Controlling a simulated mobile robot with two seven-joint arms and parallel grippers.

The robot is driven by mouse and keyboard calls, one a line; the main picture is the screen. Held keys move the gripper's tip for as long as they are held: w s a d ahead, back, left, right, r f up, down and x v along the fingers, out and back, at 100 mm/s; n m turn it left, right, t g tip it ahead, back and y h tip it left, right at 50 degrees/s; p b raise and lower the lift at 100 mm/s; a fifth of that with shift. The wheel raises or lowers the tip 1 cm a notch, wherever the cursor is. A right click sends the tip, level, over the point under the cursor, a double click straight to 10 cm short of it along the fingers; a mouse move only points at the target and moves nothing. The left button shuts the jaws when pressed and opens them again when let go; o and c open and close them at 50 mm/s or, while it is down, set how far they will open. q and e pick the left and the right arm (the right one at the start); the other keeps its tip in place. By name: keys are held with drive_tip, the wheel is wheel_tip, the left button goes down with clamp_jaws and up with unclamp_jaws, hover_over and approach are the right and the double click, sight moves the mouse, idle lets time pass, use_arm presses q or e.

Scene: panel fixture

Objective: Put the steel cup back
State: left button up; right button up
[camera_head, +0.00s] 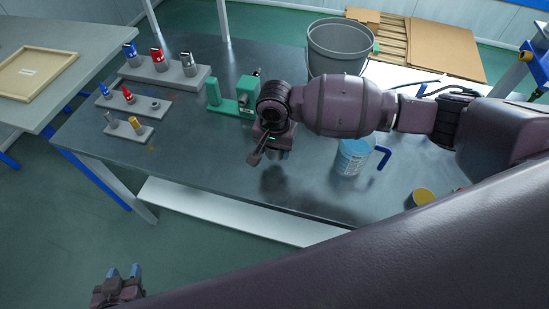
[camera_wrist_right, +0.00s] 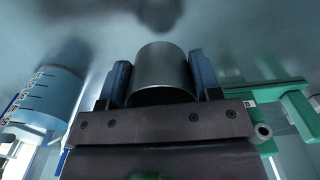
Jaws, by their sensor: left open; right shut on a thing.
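The steel cup (camera_wrist_right: 163,72) is a plain grey cylinder between the two fingers of my right gripper (camera_wrist_right: 160,80) in the right wrist view. My right gripper (camera_head: 274,148) is shut on it. In the head view the gripper is over the middle of the table, and its wrist largely hides the cup. A dark shadow on the tabletop below suggests it is held above the surface. My left gripper (camera_head: 122,275) is open and empty at the lower left, away from the table.
Three grey stepped stands (camera_head: 165,76) with blue, red, grey and yellow pieces stand at the table's left. A green clamp-like fixture (camera_head: 238,98) is just left of my right gripper. A blue-handled measuring jug (camera_head: 352,158) stands to its right, a grey bucket (camera_head: 337,45) behind. The front middle is clear.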

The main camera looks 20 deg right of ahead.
sight(275, 165)
drive_tip(key=shift+f+b, duration=0.4)
drive_tip(key=shift+f, duration=1.95)
drive_tip(key=o, duration=1)
drive_tip(key=shift+f, duration=0.1)
drive_tip(key=shift+c, duration=0.2)
wheel_tip(275, 165, up, 12)
drive_tip(key=p, duration=0.2)
drive_tip(key=shift+r, duration=0.2)
drive_tip(key=shift+s+f, duration=0.1)
